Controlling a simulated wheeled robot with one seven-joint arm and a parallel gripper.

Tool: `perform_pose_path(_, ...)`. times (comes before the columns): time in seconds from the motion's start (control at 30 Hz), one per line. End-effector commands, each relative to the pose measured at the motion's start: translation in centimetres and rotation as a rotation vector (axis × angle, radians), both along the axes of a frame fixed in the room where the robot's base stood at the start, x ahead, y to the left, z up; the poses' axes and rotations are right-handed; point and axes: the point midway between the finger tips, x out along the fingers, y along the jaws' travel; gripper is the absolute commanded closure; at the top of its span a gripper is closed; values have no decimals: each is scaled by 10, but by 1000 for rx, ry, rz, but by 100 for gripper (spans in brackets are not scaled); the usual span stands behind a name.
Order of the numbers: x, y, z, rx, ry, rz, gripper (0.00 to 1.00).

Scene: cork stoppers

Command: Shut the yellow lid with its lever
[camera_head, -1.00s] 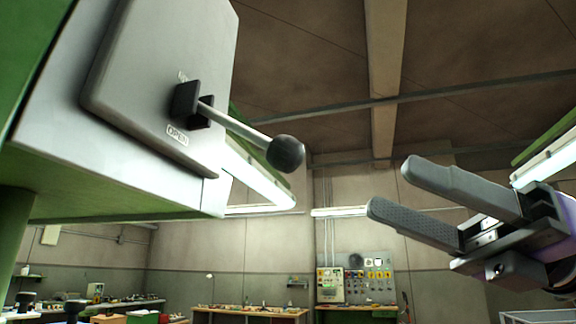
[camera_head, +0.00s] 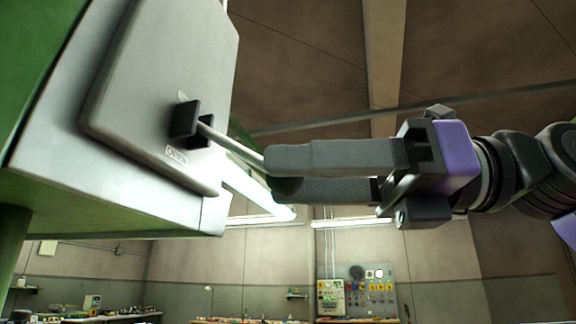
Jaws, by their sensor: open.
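The lever is a light metal rod (camera_head: 228,143) coming out of a black bracket (camera_head: 187,124) on a grey panel (camera_head: 140,90). A small "OPEN" label (camera_head: 177,155) sits below the bracket. The rod runs down and right to a dark round knob, now mostly hidden by my fingers. My gripper (camera_head: 277,174) reaches in from the right, with one finger in front of or above the knob and the other below it. Its jaws are open around the knob; I cannot tell whether they touch it. No yellow lid shows; the panel looks grey.
The panel is on a grey box (camera_head: 50,140) with green parts at the left. A far wall with a control panel (camera_head: 355,292) and workbenches stands well behind.

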Motion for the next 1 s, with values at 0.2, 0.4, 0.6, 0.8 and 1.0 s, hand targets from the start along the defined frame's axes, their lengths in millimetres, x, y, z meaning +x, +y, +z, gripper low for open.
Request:
perform_pose_path(0.2, 1, 12, 0, 1, 0, 0, 50)
perform_pose_path(0.4, 1, 12, 0, 1, 1, 0, 50)
perform_pose_path(0.6, 1, 12, 0, 1, 0, 0, 86)
perform_pose_path(0.8, 1, 12, 0, 1, 0, 0, 100)
perform_pose_path(1.0, 1, 12, 0, 1, 1, -1, 100)
